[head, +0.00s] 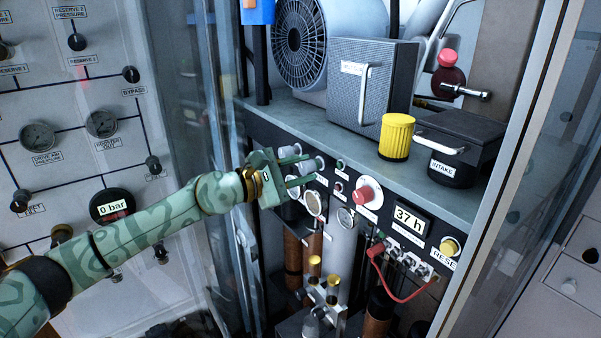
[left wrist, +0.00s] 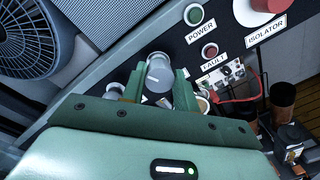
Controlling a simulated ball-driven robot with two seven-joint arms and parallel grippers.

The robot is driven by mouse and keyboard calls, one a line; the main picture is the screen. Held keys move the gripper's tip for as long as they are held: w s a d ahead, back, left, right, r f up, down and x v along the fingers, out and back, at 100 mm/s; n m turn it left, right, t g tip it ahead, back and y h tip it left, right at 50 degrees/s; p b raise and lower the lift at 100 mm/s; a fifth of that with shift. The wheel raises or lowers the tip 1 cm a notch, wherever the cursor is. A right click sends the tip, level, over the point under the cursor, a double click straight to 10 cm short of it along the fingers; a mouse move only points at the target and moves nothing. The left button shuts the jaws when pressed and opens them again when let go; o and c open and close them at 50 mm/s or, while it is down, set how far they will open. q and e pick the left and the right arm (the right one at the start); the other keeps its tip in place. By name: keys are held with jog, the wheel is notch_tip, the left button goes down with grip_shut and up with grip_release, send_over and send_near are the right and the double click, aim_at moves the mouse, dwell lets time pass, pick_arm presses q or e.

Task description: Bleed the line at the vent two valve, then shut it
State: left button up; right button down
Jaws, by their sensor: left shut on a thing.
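My left gripper (head: 298,171) reaches to the dark panel under the shelf, its two green fingers around a grey knob. In the left wrist view the left gripper (left wrist: 158,85) is shut on this grey knob (left wrist: 159,70), which has a pale pointer line on its face. The gripper body covers the area below the knob, and I cannot read a label for it. A second grey knob (left wrist: 114,91) sits just left of the fingers. No readable vent two label shows. My right gripper is not in view.
The panel carries a red isolator knob (head: 368,194), a 37 h display (head: 411,220), small gauges (head: 314,203) and a red cable (head: 395,290). A glass door edge (head: 497,190) stands right.

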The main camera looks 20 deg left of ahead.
pick_arm(q)
jog(key=m+b, duration=0.1)
jog(key=m, duration=0.4)
jog(key=shift+f, duration=0.15)
dwell(0.4)
jog(key=o, duration=1)
jog(key=shift+c, duration=0.2)
jog(key=b+v, duration=0.8)
jog(key=v, duration=0.8)
jog(key=shift+s+r+b, duration=0.2)
jog(key=shift+s+b, duration=0.05)
jog(key=shift+b, duration=0.1)
